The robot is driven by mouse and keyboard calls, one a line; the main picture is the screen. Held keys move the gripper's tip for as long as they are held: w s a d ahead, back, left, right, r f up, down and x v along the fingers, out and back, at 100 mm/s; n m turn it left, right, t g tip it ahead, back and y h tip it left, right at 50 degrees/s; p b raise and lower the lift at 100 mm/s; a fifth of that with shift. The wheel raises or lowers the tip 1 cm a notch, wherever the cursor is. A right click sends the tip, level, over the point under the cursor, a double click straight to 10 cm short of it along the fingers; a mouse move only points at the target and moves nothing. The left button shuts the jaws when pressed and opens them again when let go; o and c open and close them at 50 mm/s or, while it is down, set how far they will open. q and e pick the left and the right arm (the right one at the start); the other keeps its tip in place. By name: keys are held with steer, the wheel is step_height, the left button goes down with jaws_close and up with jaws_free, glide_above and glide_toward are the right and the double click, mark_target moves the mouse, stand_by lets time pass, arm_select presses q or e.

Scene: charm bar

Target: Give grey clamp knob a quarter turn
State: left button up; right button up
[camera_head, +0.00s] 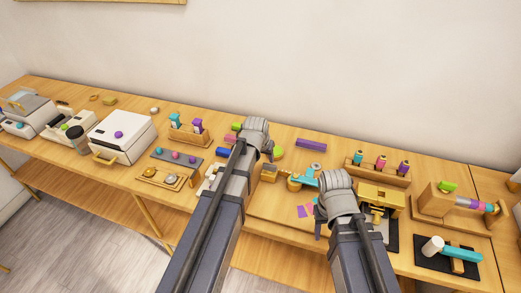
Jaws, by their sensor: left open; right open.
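A small grey round piece (318,167) shows at the back of a teal and yellow device (302,180), between my two arms. It looks like the grey clamp knob, but it is too small to be sure. My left gripper (267,150) is over the middle of the table, left of the device, open. My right gripper (321,222) is open in front and to the right of the device, near the pink and purple cards (304,211). Both grippers are largely hidden by my own wrists, and neither visibly touches the knob.
A brass press (381,196) stands right of my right wrist. Behind it is a wooden rack (378,175) with small bottles. A mallet (450,250) lies at the front right. A purple bar (311,144) lies at the back. A white box machine (122,135) stands left.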

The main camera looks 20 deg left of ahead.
arm_select(q)
steer(key=shift+s+d, duration=0.1)
steer(key=shift+d, duration=0.05)
steer(key=c, duration=0.5)
jaws_close()
steer(key=shift+s+d+r, duration=0.1)
steer(key=shift+w+a, duration=0.25)
steer(key=shift+c, duration=1)
jaws_free()
steer(key=shift+s+d, duration=0.15)
steer(key=shift+s, duration=0.05)
